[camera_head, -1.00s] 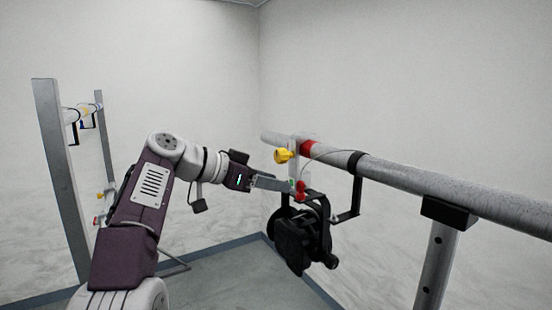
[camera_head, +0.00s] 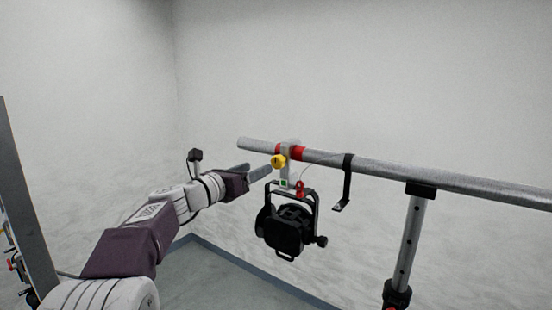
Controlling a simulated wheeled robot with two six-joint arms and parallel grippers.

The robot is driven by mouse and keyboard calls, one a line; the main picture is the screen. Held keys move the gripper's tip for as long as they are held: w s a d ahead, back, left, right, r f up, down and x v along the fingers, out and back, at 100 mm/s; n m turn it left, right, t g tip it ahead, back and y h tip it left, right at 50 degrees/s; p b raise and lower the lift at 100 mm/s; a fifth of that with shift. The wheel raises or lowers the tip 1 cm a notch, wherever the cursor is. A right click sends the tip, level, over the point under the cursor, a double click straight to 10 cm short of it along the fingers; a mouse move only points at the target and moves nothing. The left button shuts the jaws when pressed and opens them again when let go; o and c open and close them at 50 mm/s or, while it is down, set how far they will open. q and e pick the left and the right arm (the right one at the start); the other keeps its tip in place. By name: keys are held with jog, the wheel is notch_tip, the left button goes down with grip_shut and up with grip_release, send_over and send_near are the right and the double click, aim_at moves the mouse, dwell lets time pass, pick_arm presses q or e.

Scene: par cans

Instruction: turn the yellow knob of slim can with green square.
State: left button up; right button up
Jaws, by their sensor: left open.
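The slim can is a black lamp (camera_head: 287,228) hanging under a grey horizontal pipe from a pale clamp. The green square (camera_head: 284,183) is on the lower part of that clamp. The yellow knob (camera_head: 278,161) sticks out of the clamp's front, just below the pipe. My left gripper (camera_head: 258,171) is open, with its fingers pointing right. Its fingertips are just left of the yellow knob in the picture; I cannot tell whether they touch it. My right gripper is not in view.
The grey pipe (camera_head: 390,174) runs to the right edge on an upright stand (camera_head: 410,240). The floor between is clear.

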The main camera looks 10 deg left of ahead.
aim_at(275, 163)
pick_arm(q)
jog(key=shift+n, duration=0.4)
jog(key=x, duration=0.2)
jog(key=p+x, duration=0.1)
jog(key=x, duration=0.1)
jog(key=shift+s+d+f, duration=0.1)
jog(key=shift+d, duration=0.35)
jog(key=p+x, duration=0.2)
jog(key=x, duration=0.1)
jog(key=p+x, duration=0.2)
jog(key=shift+w+a, duration=0.2)
jog(key=shift+a, duration=0.15)
jog(key=shift+w+d+f, duration=0.1)
jog(key=shift+w+f, duration=0.05)
jog(key=shift+w, duration=0.15)
jog(key=shift+w+d+f, duration=0.1)
jog(key=shift+w+d, duration=0.15)
jog(key=shift+d, duration=0.05)
jog(key=shift+a, duration=0.1)
grip_shut()
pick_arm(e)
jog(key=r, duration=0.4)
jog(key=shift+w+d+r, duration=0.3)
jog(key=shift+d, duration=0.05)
